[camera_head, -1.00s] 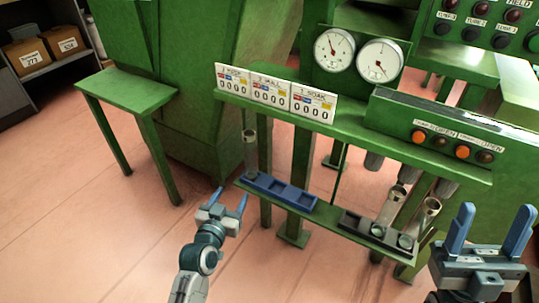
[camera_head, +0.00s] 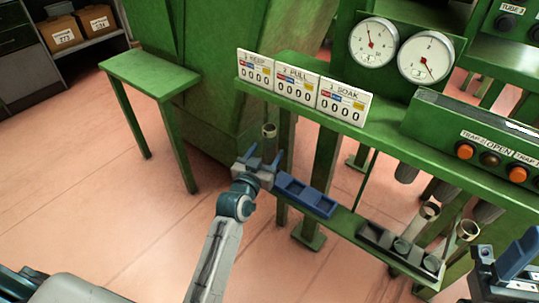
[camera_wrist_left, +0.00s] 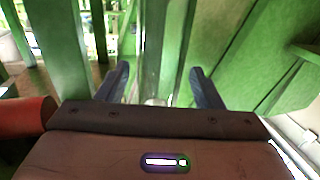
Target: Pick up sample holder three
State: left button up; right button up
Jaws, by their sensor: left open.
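Three tube-like holders with pale round rims show in the head view: one at the left (camera_head: 269,130), two at the right (camera_head: 429,210) and (camera_head: 467,230). No number is readable on them, so I cannot tell which is sample holder three. My left gripper (camera_head: 264,157) is open at the left holder, its fingers pointing toward it and hiding its lower part. In the left wrist view the open fingers (camera_wrist_left: 159,85) stand apart, with a pale upright shape between them; contact cannot be told. My right gripper is cut off at the right edge, one blue finger showing.
A blue tray (camera_head: 327,208) and a dark tray (camera_head: 372,243) lie on the low green shelf. Above are white counter cards (camera_head: 296,87), two gauges (camera_head: 373,44) and a panel with orange buttons (camera_head: 465,151). A green side table (camera_head: 150,76) stands left; the floor before it is clear.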

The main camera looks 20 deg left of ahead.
pick_arm(q)
jog(key=shift+w+d, duration=0.15)
jog(key=shift+w, duration=1.3)
jog(key=c, duration=1.1)
